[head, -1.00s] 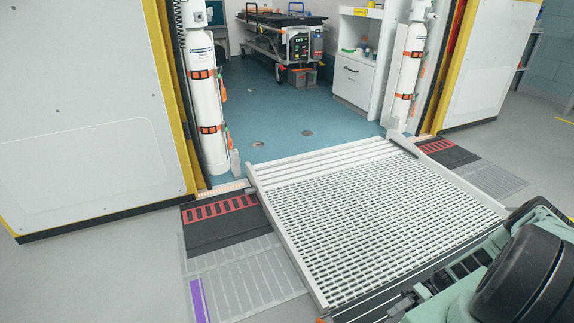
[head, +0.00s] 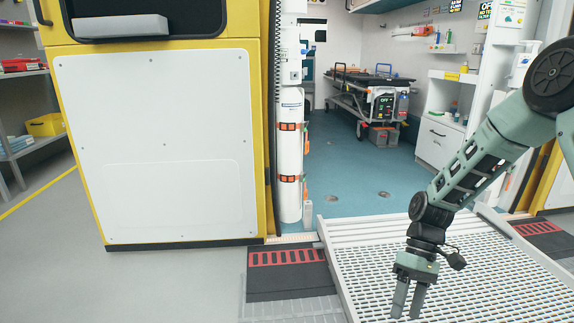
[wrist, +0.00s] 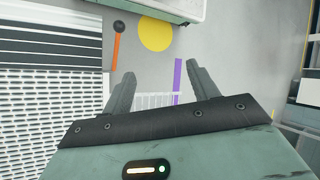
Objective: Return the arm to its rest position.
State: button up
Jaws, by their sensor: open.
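My gripper (head: 408,300) hangs at the end of my green-grey arm, pointing down over the perforated ramp (head: 480,262) in the head view. Its two fingers are apart with nothing between them. In the wrist view the open fingers of my gripper (wrist: 160,90) point over grey floor, with the ramp (wrist: 35,115) to the left. My arm reaches in from the right edge of the head view, bent at the elbow.
An open vehicle rear stands ahead, with a white cylinder (head: 290,150) at the doorway and a stretcher (head: 365,90) inside. A white-panelled yellow door (head: 155,145) is left. Grey floor (head: 130,285) at lower left is clear. A yellow disc (wrist: 155,34) lies on the floor.

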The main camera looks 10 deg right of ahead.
jog(key=s+a+r+n+t+h, duration=0.25)
jog(key=s+a+r, duration=0.45)
jog(key=a+r, duration=0.45)
jog(key=s+a+r+t+h, duration=0.1)
jog(key=s+a+r+t, duration=0.1)
jog(key=s, duration=0.3)
jog(key=s+a+r+t+h, duration=0.1)
jog(key=s+a+r+t, duration=0.15)
jog(key=s, duration=0.35)
notch_tip(320, 180, up, 38)
jog(key=g+p, duration=0.1)
jog(key=p, duration=3.7)
jog(key=shift+p, duration=0.3)
jog(key=shift+r+y, duration=0.1)
jog(key=shift+y, duration=0.15)
